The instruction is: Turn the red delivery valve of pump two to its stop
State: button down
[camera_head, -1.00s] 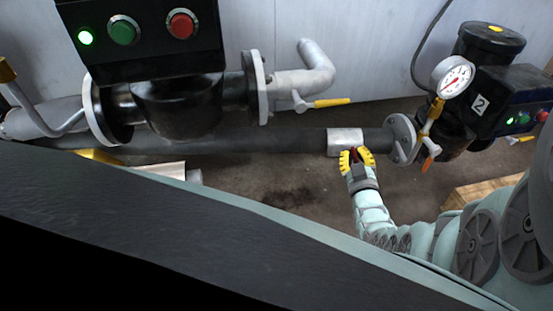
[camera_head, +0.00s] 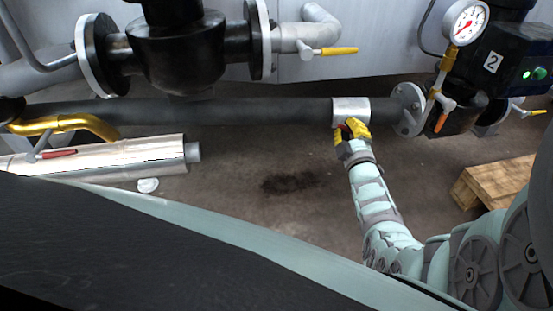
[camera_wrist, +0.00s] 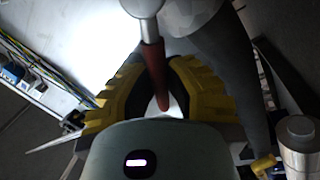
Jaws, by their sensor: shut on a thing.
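The red valve handle shows in the wrist view (camera_wrist: 153,70), running down from a pale metal stem between my yellow fingers. My gripper (camera_wrist: 158,95) is shut on this handle. In the head view my gripper (camera_head: 351,129) is at the silver sleeve (camera_head: 350,106) on the dark pipe; only a bit of red shows between the fingers, and the valve body is hidden. Pump two (camera_head: 512,60), black with a "2" label, stands to the right, with a pressure gauge (camera_head: 466,22).
A yellow-handled valve (camera_head: 333,50) sits above on a grey pipe. An orange-handled valve (camera_head: 440,122) hangs below the gauge. A wooden pallet (camera_head: 492,181) is at right.

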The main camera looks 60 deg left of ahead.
jog(key=shift+s+a+f+n+g+y+b, duration=0.1)
jog(key=shift+s+f+n+g+y+b, duration=0.15)
jog(key=shift+f+n+b, duration=0.6)
jog(key=shift+s+a+f+n+g+y+b, duration=0.15)
jog(key=shift+f+n+g+b, duration=0.2)
jog(key=shift+n+b, duration=1)
jog(key=shift+s+d+f+n+g+y+b, duration=0.1)
jog(key=shift+f+n+g+y+b, duration=0.15)
jog(key=shift+f+n+b, duration=0.75)
jog(key=shift+r+n, duration=0.4)
jog(key=shift+n, duration=0.1)
jog(key=c, duration=1.1)
grip_release()
jog(key=shift+o, duration=0.8)
jog(key=shift+d, duration=0.2)
jog(key=shift+a, duration=0.1)
jog(key=v, duration=1.2)
